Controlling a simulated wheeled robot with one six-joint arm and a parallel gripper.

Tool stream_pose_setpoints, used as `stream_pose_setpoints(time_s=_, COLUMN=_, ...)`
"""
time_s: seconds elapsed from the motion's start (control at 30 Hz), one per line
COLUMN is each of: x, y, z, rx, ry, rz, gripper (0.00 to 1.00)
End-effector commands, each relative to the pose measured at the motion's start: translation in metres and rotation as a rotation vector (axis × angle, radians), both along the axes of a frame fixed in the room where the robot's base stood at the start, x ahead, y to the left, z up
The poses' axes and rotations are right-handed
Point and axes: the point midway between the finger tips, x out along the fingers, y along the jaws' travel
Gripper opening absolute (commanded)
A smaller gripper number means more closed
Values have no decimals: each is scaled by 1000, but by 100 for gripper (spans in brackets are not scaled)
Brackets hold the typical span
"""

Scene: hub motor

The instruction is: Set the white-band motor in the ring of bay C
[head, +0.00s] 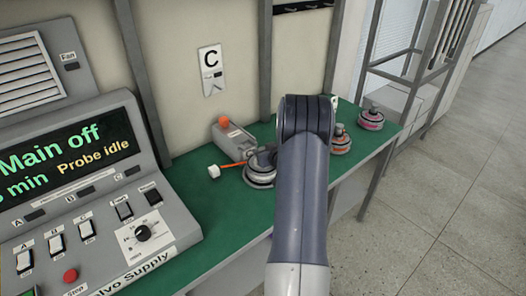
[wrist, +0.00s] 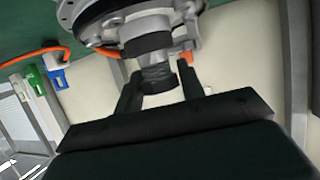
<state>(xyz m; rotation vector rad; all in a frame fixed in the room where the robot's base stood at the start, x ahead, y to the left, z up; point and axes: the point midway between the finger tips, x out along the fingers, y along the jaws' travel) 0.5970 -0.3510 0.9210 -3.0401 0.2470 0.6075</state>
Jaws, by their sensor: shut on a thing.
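The white-band motor (head: 260,174) is at the green bench below the C sign (head: 212,68), partly hidden by my arm. An orange lead runs left from it to a small white plug (head: 213,171). In the wrist view, the motor's metal body (wrist: 150,20) fills the top, with its dark shaft (wrist: 157,77) between my fingers. My gripper (wrist: 160,78) is shut on this shaft; in the head view my arm hides the fingers. The ring of bay C cannot be made out clearly, and I cannot tell whether the motor is seated in it.
A grey box with an orange knob (head: 232,140) stands just behind the motor. Two motors with reddish and pink bands (head: 340,140) (head: 371,118) stand to the right. A control console (head: 85,190) fills the left. A blue-and-white connector (wrist: 58,77) shows in the wrist view.

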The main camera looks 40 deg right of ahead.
Motion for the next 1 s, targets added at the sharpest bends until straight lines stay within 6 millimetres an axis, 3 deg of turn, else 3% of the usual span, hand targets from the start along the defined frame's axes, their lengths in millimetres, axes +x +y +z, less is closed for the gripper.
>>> stream_pose_setpoints(time_s=0.63, x=1, y=-1, z=-8, rx=-3, ry=-8, rz=1, gripper=0)
stream_pose_setpoints(time_s=0.67, x=1, y=-1, z=-7, rx=-3, ry=-8, rz=1, gripper=38)
stream_pose_setpoints(time_s=1.0, x=0, y=0, z=-9, rx=-1, ry=-3, rz=0, gripper=63)
